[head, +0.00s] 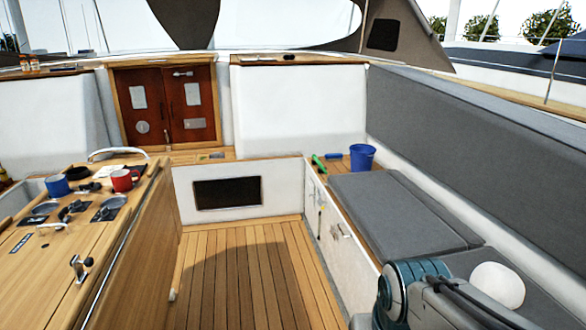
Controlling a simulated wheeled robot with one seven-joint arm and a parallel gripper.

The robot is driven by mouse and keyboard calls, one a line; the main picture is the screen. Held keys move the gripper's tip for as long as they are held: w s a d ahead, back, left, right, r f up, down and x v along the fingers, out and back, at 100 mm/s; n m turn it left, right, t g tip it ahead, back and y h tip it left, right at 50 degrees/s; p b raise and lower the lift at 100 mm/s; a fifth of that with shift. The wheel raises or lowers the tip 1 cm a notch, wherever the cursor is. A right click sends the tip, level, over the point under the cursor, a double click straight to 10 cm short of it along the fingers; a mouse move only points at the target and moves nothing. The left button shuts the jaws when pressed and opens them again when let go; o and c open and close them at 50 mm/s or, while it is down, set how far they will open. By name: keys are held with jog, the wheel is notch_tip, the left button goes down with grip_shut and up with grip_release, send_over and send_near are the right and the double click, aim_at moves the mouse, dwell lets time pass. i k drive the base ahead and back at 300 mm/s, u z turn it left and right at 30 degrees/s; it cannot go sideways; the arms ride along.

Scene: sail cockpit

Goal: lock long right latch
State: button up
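The white front of the right bench locker (345,262) carries small metal latches. One latch (341,231) is near the middle of the front, and another (320,203) is farther back. They are too small for me to tell which is the long right latch, or whether either is locked. My arm shows at the bottom right, in front of the near part of the bench. My gripper is not in view.
Grey cushions (395,215) cover the right bench. A blue bucket (362,157) and a green object (319,163) stand behind them. The wooden floor (245,275) is clear. A wooden table (45,275) with mugs and fittings stands left. Brown doors (190,122) are at the back.

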aim_at(320, 203)
jog(key=u, duration=0.35)
jog(key=i, duration=2.9)
jog(key=z, duration=0.4)
jog(key=i, duration=1.25)
jog(key=z, duration=0.3)
